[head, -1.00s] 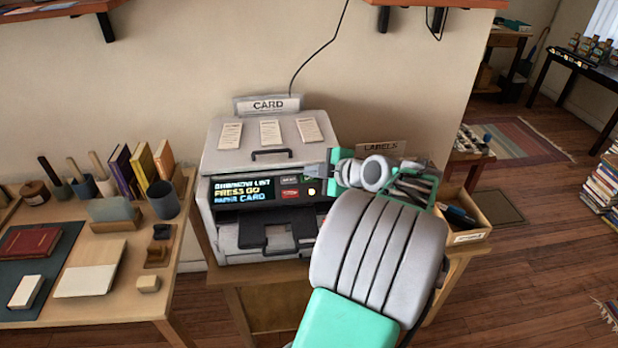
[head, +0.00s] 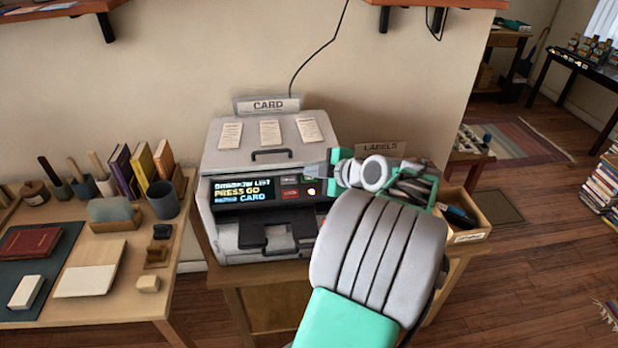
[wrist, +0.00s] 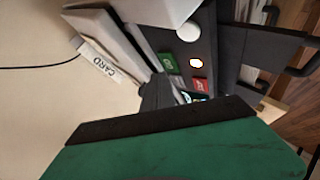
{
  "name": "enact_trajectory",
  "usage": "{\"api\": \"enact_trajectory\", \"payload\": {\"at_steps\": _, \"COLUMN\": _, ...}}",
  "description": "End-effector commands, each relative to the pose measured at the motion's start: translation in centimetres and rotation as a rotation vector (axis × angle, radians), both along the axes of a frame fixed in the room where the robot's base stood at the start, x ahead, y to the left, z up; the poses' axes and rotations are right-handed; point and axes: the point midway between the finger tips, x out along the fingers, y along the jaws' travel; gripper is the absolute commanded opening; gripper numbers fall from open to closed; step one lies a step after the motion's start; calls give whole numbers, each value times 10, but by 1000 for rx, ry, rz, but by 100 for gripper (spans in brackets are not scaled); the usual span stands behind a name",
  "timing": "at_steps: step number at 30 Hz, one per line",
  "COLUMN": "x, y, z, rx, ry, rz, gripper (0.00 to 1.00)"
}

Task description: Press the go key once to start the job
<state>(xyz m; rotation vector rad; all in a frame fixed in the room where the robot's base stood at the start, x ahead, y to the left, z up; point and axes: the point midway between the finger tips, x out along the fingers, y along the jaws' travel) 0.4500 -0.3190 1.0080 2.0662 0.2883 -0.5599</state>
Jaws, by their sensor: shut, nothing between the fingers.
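The card machine (head: 225,160) is a pale grey box with a sign reading CARD. Its lit display (head: 243,190) includes the words PRESS GO. The red key also shows in the head view (head: 290,193). My gripper (head: 310,170) is shut and empty, its tip at the panel's upper right. In the wrist view its dark fingers (wrist: 158,92) end close to the go key; contact cannot be told.
A labels box (head: 470,225) stands right of the machine, partly behind my arm. A desk (head: 120,265) with books, cups and a red book (head: 30,242) is at the left. Wall shelves (head: 60,12) hang above. Open floor lies at the right.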

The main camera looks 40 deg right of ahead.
Motion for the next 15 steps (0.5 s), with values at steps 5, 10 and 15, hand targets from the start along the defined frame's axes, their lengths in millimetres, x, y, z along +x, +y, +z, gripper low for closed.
{"api": "enact_trajectory", "payload": {"at_steps": 5, "x": 0, "y": 0, "z": 0, "rx": 0, "ry": 0, "rz": 0, "gripper": 0}}
{"api": "enact_trajectory", "payload": {"at_steps": 10, "x": 0, "y": -1, "z": -5, "rx": -1, "ry": 0, "rz": 0, "gripper": 0}}
{"api": "enact_trajectory", "payload": {"at_steps": 15, "x": 1, "y": -1, "z": -10, "rx": 0, "ry": 1, "rz": 0, "gripper": 0}}
